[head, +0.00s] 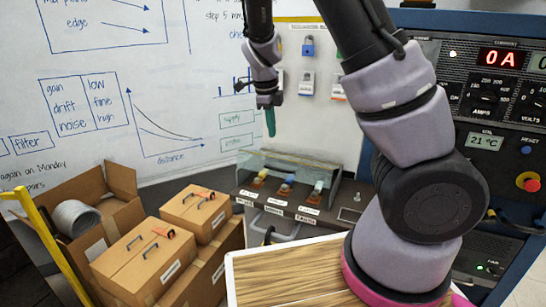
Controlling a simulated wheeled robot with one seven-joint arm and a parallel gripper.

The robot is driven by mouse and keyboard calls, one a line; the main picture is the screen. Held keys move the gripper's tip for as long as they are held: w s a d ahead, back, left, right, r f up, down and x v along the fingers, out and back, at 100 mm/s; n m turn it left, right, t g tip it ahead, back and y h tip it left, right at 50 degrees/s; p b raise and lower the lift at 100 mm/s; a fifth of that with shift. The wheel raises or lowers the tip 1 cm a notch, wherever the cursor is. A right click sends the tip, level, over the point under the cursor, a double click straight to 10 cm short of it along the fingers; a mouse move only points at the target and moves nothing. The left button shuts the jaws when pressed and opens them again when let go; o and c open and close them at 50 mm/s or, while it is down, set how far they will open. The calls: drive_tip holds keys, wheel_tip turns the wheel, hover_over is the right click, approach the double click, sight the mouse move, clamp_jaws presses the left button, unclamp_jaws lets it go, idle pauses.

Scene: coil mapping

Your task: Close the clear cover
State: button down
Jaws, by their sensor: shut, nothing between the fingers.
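The clear cover (318,163) is a see-through panel at the dark control bench in the middle of the head view. Several coloured switches (288,184) show at it, above a row of white labels. I cannot tell for sure how far the cover is tilted. My gripper (270,122) hangs down from my arm in front of the whiteboard, with teal fingers pointing down. It is shut and empty. In the picture its tips are above the left part of the cover, and a gap shows between them.
A wooden-topped surface (290,275) is at the front. Cardboard boxes (145,255) and an open carton with a coil (75,218) stand at left, beside a yellow rail (42,230). An instrument panel (500,115) reading 0 A is at right. Padlocks (308,46) hang behind.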

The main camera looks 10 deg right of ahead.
drive_tip(key=r, duration=0.1)
approach(288, 167)
drive_tip(key=a+f, duration=0.4)
drive_tip(key=f, duration=0.2)
drive_tip(key=shift+d+r+m+y, duration=0.1)
drive_tip(key=shift+d+m+y, duration=0.2)
drive_tip(key=shift+m, duration=0.1)
